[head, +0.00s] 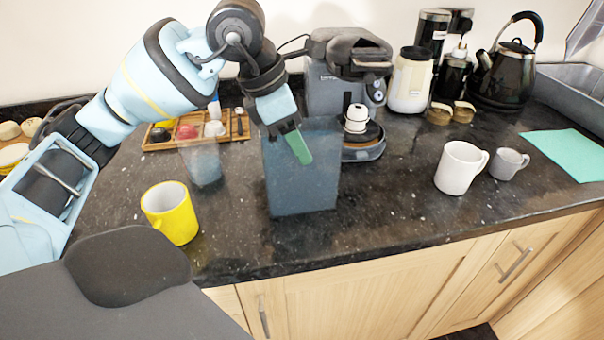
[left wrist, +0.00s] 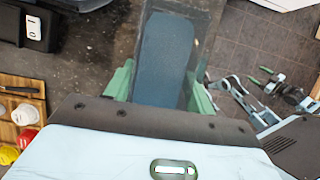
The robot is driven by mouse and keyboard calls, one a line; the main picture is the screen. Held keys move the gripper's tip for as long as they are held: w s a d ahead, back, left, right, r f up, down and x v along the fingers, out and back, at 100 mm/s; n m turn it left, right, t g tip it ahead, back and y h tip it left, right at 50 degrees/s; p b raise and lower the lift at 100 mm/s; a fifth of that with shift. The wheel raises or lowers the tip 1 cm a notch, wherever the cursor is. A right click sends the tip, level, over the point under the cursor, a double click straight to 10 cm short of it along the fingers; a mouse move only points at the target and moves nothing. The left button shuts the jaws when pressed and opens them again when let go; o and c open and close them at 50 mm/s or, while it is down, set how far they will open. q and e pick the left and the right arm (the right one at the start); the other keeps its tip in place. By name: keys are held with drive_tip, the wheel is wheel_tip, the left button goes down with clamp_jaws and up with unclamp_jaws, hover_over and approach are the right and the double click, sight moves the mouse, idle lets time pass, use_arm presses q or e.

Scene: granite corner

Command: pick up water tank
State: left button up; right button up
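The water tank (head: 302,185) is a tall, translucent blue-grey box, upright at the middle of the counter in front of the coffee machine. My left gripper (head: 298,146) comes down from above at its top, with a green finger showing against the tank. In the left wrist view the tank (left wrist: 165,55) lies between the two green fingers (left wrist: 160,84), one close on each side. I cannot tell whether they press on it. Whether the tank's base touches the counter is also unclear.
A coffee machine (head: 340,85) stands behind the tank. A clear cup (head: 204,163) and a yellow mug (head: 171,212) are left of it. A white mug (head: 460,168) and a grey mug (head: 508,163) stand right. Counter between tank and white mug is free.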

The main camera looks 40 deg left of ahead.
use_arm(q)
clamp_jaws()
drive_tip(key=shift+r, duration=0.1)
wheel_tip(320, 180, up, 10)
drive_tip(key=p, duration=0.1)
idle(0.7)
idle(0.4)
